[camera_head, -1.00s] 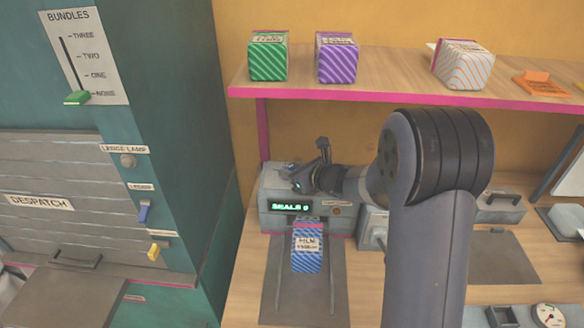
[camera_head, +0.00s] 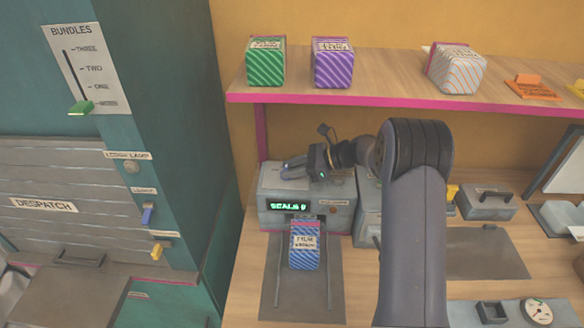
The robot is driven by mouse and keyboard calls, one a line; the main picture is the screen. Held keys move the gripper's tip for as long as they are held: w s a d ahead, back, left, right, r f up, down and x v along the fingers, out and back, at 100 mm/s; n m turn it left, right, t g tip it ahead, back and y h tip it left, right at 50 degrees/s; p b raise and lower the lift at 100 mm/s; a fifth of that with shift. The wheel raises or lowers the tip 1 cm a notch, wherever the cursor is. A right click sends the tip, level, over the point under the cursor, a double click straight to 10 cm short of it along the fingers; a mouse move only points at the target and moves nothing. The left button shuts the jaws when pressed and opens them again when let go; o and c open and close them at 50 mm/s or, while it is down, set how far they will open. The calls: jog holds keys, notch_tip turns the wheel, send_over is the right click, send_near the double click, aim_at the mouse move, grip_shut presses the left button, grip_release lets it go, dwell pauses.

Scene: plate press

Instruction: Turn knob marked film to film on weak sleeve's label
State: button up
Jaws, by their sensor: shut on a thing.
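The sealing machine (camera_head: 337,221) is a grey box with a lit green display (camera_head: 289,205) that reads SEALS and an unclear digit. My gripper (camera_head: 294,168) is over the machine's top, pointing left. It is shut on what seems to be a knob there; the fingers hide it, and its marking and setting cannot be read. A blue striped sleeve (camera_head: 304,260) lies in front of the machine, between two rails. Its white label (camera_head: 305,242) shows FILM on the upper line; the smaller line below is too blurred to read.
Green (camera_head: 266,62), purple (camera_head: 333,64) and white-orange (camera_head: 456,70) packets stand on the upper shelf (camera_head: 390,82) with the pink edge. A grey handled box (camera_head: 485,203) is right of my arm. The teal despatch cabinet (camera_head: 170,100) borders the left.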

jog(key=shift+n+g, duration=0.3)
jog(key=shift+g, duration=0.1)
jog(key=o, duration=1)
jog(key=b+v, duration=0.2)
jog(key=v, duration=0.8)
jog(key=shift+d+r+b, duration=0.15)
jog(key=shift+d+b, duration=0.2)
jog(key=shift+d, duration=0.05)
jog(key=shift+a, duration=0.1)
